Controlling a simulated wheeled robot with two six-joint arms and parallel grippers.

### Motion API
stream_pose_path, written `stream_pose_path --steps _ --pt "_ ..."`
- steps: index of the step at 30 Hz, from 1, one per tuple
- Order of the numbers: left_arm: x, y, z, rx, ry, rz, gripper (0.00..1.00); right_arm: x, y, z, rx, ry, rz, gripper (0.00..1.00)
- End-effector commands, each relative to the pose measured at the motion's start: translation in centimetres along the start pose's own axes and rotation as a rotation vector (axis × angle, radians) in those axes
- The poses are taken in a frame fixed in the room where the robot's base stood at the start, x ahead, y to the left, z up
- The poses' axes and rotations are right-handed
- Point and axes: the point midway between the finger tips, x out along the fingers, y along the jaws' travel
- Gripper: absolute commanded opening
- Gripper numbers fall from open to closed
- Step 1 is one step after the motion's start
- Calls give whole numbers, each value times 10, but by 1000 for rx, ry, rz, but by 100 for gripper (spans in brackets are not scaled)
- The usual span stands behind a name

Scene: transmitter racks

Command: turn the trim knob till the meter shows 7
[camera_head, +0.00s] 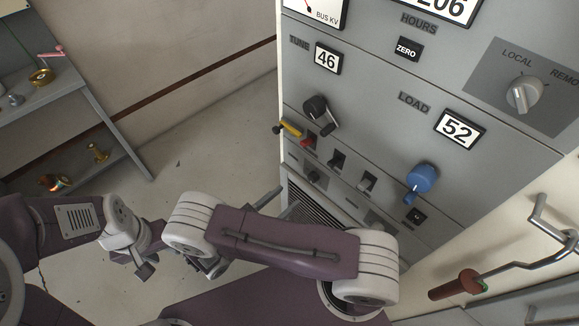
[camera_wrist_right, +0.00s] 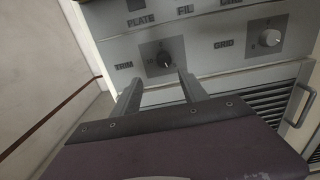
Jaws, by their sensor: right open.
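The trim knob (camera_wrist_right: 165,58) is a small dark round knob on a dark square plate, beside the word TRIM in the right wrist view. My right gripper (camera_wrist_right: 160,78) is open; its two fingers point at the panel on either side of the knob, with nothing seen between them. The gap in depth is hard to judge. A BUS KV meter (camera_head: 318,10) is mostly cut off at the top.
The cabinet front carries a black TUNE knob (camera_head: 315,106), a blue LOAD knob (camera_head: 422,178), number windows reading 46 and 52, and a LOCAL selector (camera_head: 524,94). A GRID knob (camera_wrist_right: 270,38) sits right of TRIM. A red-handled crank (camera_head: 466,284) is at right, a shelf (camera_head: 98,120) at left.

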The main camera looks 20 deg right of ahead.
Motion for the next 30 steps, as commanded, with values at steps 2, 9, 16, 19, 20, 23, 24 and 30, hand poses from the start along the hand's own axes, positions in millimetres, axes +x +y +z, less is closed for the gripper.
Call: stream_pose_path --steps 2,9,16,19,20,23,24,30 --pt "-1 0 0 0 0 0 36 0 0 1 -1 -2 2 51" --pt "-8 0 -1 0 0 0 36 36 -1 3 -3 -1 -6 51" --pt "-14 0 -1 0 0 0 36 79 -1 2 -2 1 -6 51" --pt "-14 0 -1 0 0 0 36 88 -1 1 -1 2 -4 51" --pt "-15 0 -1 0 0 0 36 89 -1 1 -1 2 -3 51" --pt "-14 0 -1 0 0 0 36 91 -1 0 1 2 -2 51" --pt "-14 0 -1 0 0 0 36 91 0 0 1 2 -2 51" --pt "-14 0 -1 0 0 0 36 91 0 0 1 2 -2 29"
